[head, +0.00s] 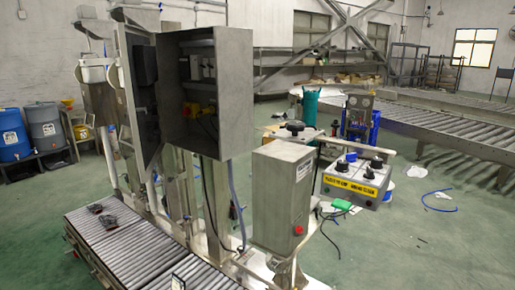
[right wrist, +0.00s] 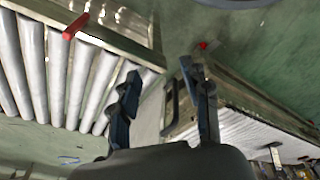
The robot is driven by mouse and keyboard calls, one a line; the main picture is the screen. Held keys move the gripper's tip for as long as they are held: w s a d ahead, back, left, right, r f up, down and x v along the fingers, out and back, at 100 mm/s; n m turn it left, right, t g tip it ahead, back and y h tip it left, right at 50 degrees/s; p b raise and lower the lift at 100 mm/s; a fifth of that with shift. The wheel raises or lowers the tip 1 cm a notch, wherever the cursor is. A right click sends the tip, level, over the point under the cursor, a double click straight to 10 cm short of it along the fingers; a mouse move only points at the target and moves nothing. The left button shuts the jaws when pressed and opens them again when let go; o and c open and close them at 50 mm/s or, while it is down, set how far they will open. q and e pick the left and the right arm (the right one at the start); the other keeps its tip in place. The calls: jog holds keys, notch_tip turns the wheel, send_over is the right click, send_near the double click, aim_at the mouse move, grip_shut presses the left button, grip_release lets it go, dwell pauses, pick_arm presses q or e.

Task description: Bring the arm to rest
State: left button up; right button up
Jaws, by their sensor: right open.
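My right gripper (right wrist: 160,80) shows in the right wrist view, with its two dark fingers spread apart and nothing held between them. Its fingers point toward a roller conveyor on the left and a metal-edged structure on the right, both apart from it as far as I can tell. The head view shows neither of my grippers clearly, and my left gripper is in neither view.
In the head view, a roller conveyor (head: 135,250) runs along the lower left with small dark items (head: 107,220) on it. An open grey cabinet (head: 235,100), a control box (head: 280,195) and a control panel (head: 350,187) stand mid-view. Green floor (head: 430,245) is mostly clear at right.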

jog(key=s+d+f+g, duration=0.1)
jog(key=s+d+f, duration=0.1)
jog(key=s+f, duration=1.1)
jog(key=s, duration=0.2)
jog(key=shift+s+d+f, duration=0.35)
jog(key=shift+s+d, duration=0.05)
